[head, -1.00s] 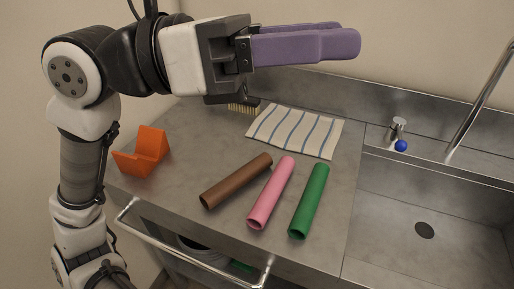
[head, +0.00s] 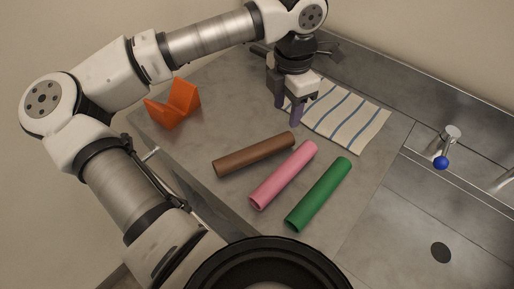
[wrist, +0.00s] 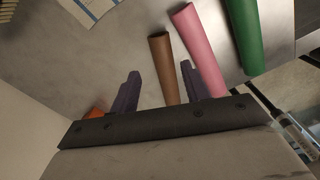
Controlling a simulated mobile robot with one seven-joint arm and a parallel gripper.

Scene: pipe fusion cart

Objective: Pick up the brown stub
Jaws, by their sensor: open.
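The brown stub (head: 254,154) is a hollow tube lying on the grey metal worktop, left of a pink tube (head: 284,175) and a green tube (head: 319,194). My gripper (head: 288,111) points down above the worktop, just behind the brown stub's far end, with purple fingers apart and nothing between them. In the wrist view the brown stub (wrist: 164,68) extends toward the gap between my fingers (wrist: 158,85), nearer the right finger. The pink tube (wrist: 200,45) passes beside that right finger. I cannot tell the height of the fingertips above the worktop.
An orange V-shaped block (head: 174,104) stands at the worktop's left. A striped cloth (head: 345,115) lies behind the tubes. A sink (head: 400,225) with a blue-tipped tap (head: 441,160) is at the right. The worktop's front-left area is clear.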

